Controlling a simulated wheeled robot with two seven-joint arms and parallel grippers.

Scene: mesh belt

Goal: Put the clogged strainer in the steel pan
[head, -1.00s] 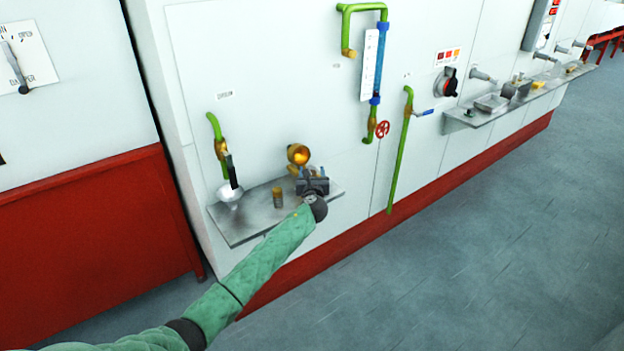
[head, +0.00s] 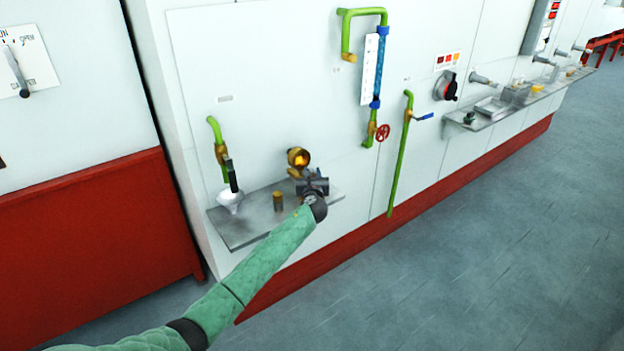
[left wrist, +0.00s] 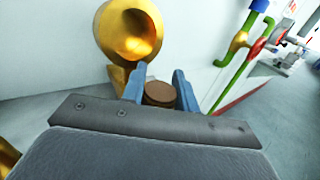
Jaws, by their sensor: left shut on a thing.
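My left gripper (head: 308,175) is in front of the wall, over the near steel shelf. In the left wrist view its two blue fingers (left wrist: 160,78) are shut on a brown-topped round piece, which looks like the clogged strainer (left wrist: 160,94). The gripper hides most of it in the head view. An open brass housing (head: 298,157) is on the wall just beyond the fingers; it also shows in the left wrist view (left wrist: 128,32). A shallow grey tray, which may be the steel pan (head: 491,106), is on the far right shelf. My right gripper is not in view.
The near shelf (head: 242,234) carries a white funnel (head: 229,200) and a small brass cylinder (head: 278,201). Green pipes (head: 399,155) and a red handwheel (head: 382,132) stick out of the wall. The far shelf (head: 462,122) holds several small items. The floor at right is clear.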

